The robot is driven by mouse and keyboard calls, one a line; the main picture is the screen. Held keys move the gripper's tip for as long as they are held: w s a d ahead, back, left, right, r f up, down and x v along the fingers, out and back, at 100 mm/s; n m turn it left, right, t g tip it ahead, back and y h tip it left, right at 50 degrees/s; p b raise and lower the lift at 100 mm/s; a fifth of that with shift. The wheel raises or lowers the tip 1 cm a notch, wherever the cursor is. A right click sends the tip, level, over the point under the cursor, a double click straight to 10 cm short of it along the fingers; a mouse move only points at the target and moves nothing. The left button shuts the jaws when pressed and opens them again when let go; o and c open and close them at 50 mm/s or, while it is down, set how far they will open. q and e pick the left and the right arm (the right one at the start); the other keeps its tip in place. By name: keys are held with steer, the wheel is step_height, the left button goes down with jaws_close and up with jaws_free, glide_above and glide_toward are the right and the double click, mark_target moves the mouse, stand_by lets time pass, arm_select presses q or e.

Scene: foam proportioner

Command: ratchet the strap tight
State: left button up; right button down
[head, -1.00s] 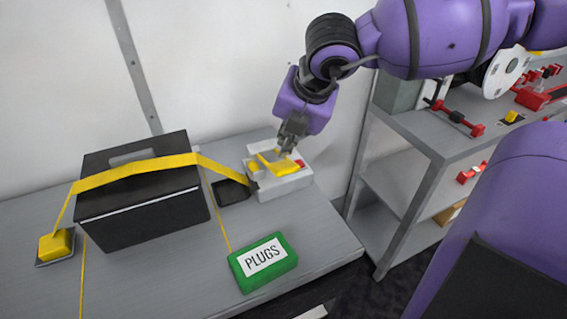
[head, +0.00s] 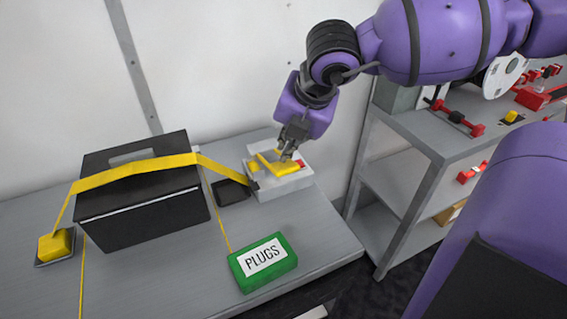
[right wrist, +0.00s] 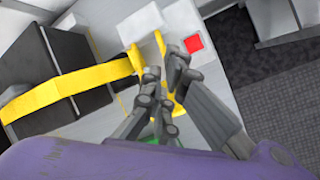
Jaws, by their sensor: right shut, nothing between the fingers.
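The yellow strap (head: 133,171) runs over the black case (head: 145,218) from a yellow anchor block (head: 55,245) at the left to the ratchet at the right. The ratchet is a light grey block (head: 290,186) with a yellow handle (head: 281,165) and a red square (right wrist: 193,43). My right gripper (head: 287,156) is shut and empty, its fingertips at the yellow handle. In the right wrist view the gripper (right wrist: 163,72) partly covers the handle; I cannot tell whether it touches. My left gripper is not in view.
A green box labelled PLUGS (head: 263,262) sits at the bench's front right. A small black pad (head: 231,193) lies between case and ratchet. Grey shelving (head: 430,145) with red items stands at the right. The bench (head: 160,285) is clear in front of the case.

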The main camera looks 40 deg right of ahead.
mark_target(290, 161)
steer(key=shift+s+a+f+b, duration=0.1)
steer(key=shift+s+f, duration=0.15)
steer(key=shift+f, duration=0.45)
steer(key=shift+s+a+f+b, duration=0.1)
steer(key=shift+s+f, duration=0.2)
steer(key=shift+f, duration=0.45)
steer(key=shift+s+f+b, duration=0.1)
steer(key=shift+s+f, duration=0.15)
steer(key=shift+f, duration=0.45)
stand_by(1.9)
steer(key=shift+r, duration=0.1)
stand_by(0.5)
steer(key=shift+w+d+r+p, duration=0.1)
steer(key=shift+w+r, duration=0.2)
steer(key=shift+r, duration=0.5)
steer(key=shift+w+d+r+p, duration=0.1)
steer(key=shift+w+r, duration=0.25)
steer(key=shift+r, duration=0.5)
steer(key=shift+w+d+r+p, duration=0.1)
steer(key=shift+w+r, duration=0.2)
steer(key=shift+r, duration=0.5)
steer(key=shift+w+d+r+b, duration=0.1)
steer(key=shift+w+r, duration=0.2)
steer(key=shift+r, duration=0.5)
steer(key=shift+w+r+b, duration=0.15)
steer(key=shift+w+r, duration=0.1)
steer(key=shift+r, duration=0.5)
steer(key=shift+w+d+r+b, duration=0.1)
steer(key=shift+w+r, duration=0.2)
steer(key=shift+r, duration=0.5)
